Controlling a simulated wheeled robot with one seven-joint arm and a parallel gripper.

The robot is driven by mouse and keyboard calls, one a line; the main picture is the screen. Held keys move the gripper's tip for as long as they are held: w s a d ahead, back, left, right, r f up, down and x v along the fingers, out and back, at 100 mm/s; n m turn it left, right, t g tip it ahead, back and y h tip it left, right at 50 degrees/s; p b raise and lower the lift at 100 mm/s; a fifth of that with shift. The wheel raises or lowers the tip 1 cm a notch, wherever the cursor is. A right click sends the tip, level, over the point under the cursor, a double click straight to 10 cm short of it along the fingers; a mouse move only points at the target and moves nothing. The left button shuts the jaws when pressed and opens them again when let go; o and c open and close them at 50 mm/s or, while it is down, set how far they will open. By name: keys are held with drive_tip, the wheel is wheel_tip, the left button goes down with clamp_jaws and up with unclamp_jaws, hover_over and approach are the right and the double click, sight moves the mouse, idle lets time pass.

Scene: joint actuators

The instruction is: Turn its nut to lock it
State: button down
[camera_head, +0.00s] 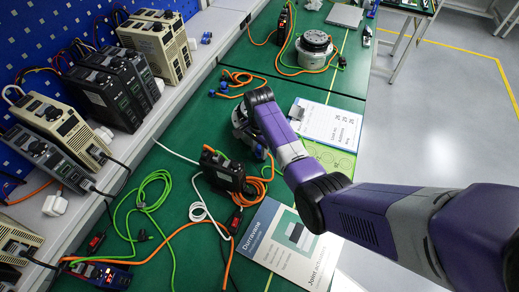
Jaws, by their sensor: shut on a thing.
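A grey and black round joint actuator (240,120) sits on the green bench, partly covered by the end of my purple arm. My gripper (250,138) is down at this actuator, shut on part of it. Its fingertips are hidden in the dark cluster under my wrist, and the nut cannot be made out. A second joint actuator (315,50), with a white base and black top, stands farther back with orange cables beside it.
A black box (222,170) with orange cables stands just in front of the actuator. Green, white and orange cables (150,200) spread over the left bench. Printed sheets (292,245) lie to the right. Power supplies (110,85) line the shelf at left.

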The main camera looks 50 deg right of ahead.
drive_tip(key=shift+d+r+m, duration=0.1)
drive_tip(key=shift+m, duration=0.2)
drive_tip(key=c, duration=0.9)
unclamp_jaws()
drive_tip(key=shift+c, duration=0.2)
